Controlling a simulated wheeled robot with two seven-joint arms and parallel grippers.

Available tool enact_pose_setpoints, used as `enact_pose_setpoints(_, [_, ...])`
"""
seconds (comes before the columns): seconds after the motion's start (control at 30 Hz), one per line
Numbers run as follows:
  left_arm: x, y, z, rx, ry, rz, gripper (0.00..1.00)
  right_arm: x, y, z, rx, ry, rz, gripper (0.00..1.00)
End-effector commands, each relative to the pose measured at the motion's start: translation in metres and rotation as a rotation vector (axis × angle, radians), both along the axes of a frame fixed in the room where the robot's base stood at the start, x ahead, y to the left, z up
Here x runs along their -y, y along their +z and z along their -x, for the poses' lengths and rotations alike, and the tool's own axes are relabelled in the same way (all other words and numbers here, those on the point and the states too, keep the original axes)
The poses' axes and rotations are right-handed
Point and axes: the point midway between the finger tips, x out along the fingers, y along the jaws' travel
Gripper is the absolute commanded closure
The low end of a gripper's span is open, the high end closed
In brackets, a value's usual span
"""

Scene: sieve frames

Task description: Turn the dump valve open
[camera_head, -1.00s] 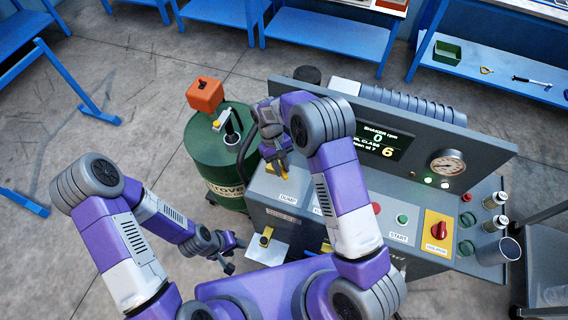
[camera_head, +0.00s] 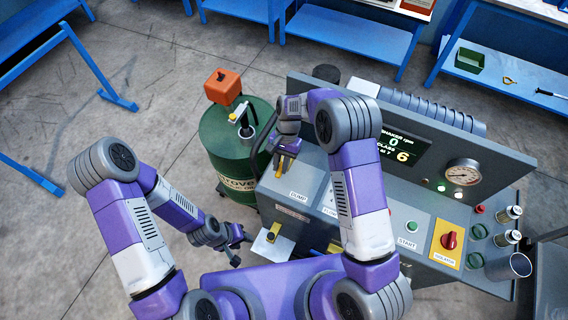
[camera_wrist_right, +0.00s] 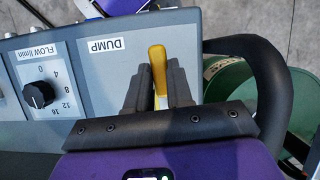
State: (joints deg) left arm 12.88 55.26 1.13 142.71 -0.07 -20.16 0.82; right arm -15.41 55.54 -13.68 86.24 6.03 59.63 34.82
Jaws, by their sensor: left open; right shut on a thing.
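The dump valve's yellow lever (camera_wrist_right: 158,68) stands beside the DUMP label (camera_wrist_right: 115,47) on the grey console panel. My right gripper (camera_wrist_right: 160,85) is shut on this lever, with a dark finger on either side of it. In the head view my right gripper (camera_head: 286,158) is over the left end of the console, and its arm hides part of the panel. The DUMP label also shows in the head view (camera_head: 298,196). My left gripper (camera_head: 238,245) is open and empty, low in front of the console's left side.
A green drum (camera_head: 226,150) stands left of the console, with a black hose beside it. The console (camera_head: 425,215) carries a display (camera_head: 397,147), a gauge (camera_head: 462,172) and a red isolator knob (camera_head: 449,240). Blue benches (camera_head: 350,38) line the back.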

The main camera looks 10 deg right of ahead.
Motion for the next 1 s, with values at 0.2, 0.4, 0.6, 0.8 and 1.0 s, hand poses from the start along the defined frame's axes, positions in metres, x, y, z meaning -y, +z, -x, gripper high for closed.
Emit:
enact_pose_setpoints(0.2, [0.0, 0.0005, 0.0, 0.0, 0.0, 0.0, 0.57, -0.0026, 0.0015, -0.0033, 0.005, -0.068, -0.001, 1.0])
enact_pose_setpoints(0.4, [0.0, 0.0006, 0.0, 0.0, 0.0, 0.0, 0.57, -0.0037, 0.0015, -0.0041, 0.006, -0.092, -0.002, 1.0])
enact_pose_setpoints(0.6, [0.0, 0.0005, 0.0, 0.0, 0.0, 0.0, 0.57, -0.0039, 0.0015, -0.0043, 0.005, -0.095, -0.001, 1.0])
enact_pose_setpoints(0.8, [0.0, 0.0005, 0.0, 0.0, 0.0, 0.0, 0.57, -0.0039, 0.0016, -0.0045, 0.007, -0.095, -0.002, 0.72])
enact_pose_setpoints(1.0, [0.0, 0.0005, 0.0, 0.0, 0.0, 0.0, 0.57, -0.0038, 0.0008, -0.0036, 0.004, -0.091, -0.001, 0.53])
